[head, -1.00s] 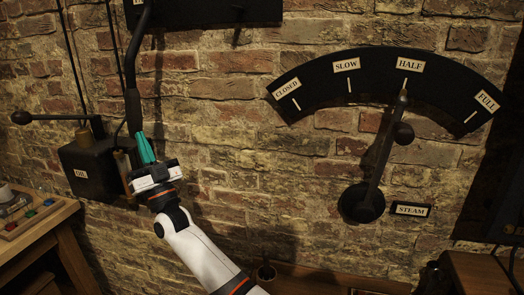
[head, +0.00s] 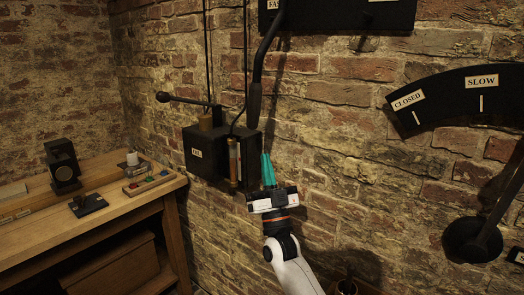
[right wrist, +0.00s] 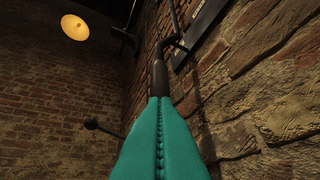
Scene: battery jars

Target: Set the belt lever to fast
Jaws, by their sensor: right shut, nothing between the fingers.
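The belt lever (head: 264,55) is a black bent bar hanging from a dark plate (head: 340,14) at the top of the head view. Its dark grip (head: 254,105) hangs low, at the left side of the plate, under a cut-off label starting "FA". My right gripper (head: 267,156) has teal fingers, shut and empty, pointing up just below and right of the grip's lower end. In the right wrist view, the grip (right wrist: 160,77) shows just beyond the fingertips (right wrist: 160,99); whether they touch I cannot tell. My left gripper is not in view.
A black oil box (head: 207,152) with a side lever (head: 180,99) hangs on the brick wall left of the grip. A steam dial (head: 450,95) and its lever (head: 475,235) are at right. A wooden bench (head: 100,215) stands at left.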

